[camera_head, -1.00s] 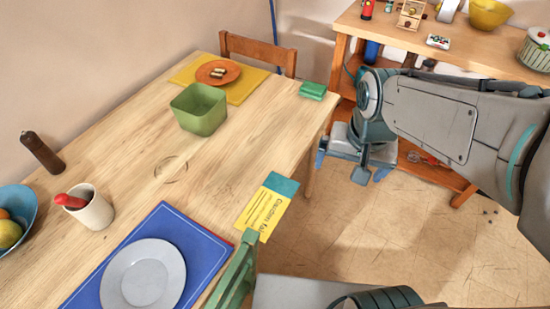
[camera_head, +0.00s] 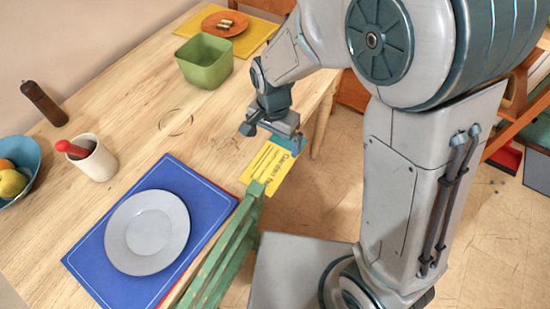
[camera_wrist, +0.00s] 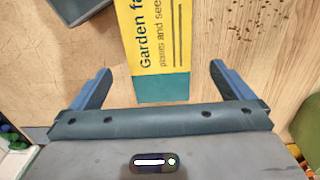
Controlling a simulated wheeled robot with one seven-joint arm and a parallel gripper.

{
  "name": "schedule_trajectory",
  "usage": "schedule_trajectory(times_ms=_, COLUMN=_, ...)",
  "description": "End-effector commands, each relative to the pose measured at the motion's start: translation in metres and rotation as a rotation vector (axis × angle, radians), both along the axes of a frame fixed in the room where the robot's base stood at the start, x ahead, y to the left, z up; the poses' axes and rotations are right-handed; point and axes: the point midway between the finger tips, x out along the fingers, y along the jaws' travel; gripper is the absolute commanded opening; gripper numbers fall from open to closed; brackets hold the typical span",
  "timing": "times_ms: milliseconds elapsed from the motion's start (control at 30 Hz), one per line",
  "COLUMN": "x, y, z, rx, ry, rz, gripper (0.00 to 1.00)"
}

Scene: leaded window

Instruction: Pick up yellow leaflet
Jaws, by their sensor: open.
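The yellow leaflet (camera_head: 265,168) lies flat on the wooden table near its right edge, with black print and a teal band at its far end. In the wrist view the leaflet (camera_wrist: 158,35) runs up from between my fingers, teal band nearest. My gripper (camera_head: 271,136) is above the leaflet's teal end and partly hides it in the head view. In the wrist view my gripper (camera_wrist: 160,78) has its two fingers spread, one on each side of the leaflet, with nothing held. The height of the fingers above the table is hard to tell.
A green chair back (camera_head: 222,250) stands close to the leaflet's near end. A blue mat (camera_head: 90,257) with a grey plate (camera_head: 147,232) lies to the left. A green square bowl (camera_head: 204,62) stands farther back.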

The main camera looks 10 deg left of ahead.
Motion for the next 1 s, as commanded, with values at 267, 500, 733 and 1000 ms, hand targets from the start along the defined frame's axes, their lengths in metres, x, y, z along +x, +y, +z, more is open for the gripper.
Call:
schedule_trajectory(times_ms=267, x=0.000, y=-0.001, z=-0.024, rx=-0.001, ry=0.000, rz=-0.001, gripper=1.00)
schedule_trajectory(times_ms=500, x=-0.001, y=-0.004, z=-0.059, rx=-0.002, ry=0.002, rz=-0.001, gripper=1.00)
schedule_trajectory(times_ms=733, x=0.000, y=-0.003, z=-0.069, rx=0.000, ry=-0.002, rz=0.000, gripper=1.00)
schedule_trajectory(times_ms=1000, x=0.000, y=-0.003, z=-0.068, rx=0.000, ry=-0.002, rz=0.000, gripper=0.69)
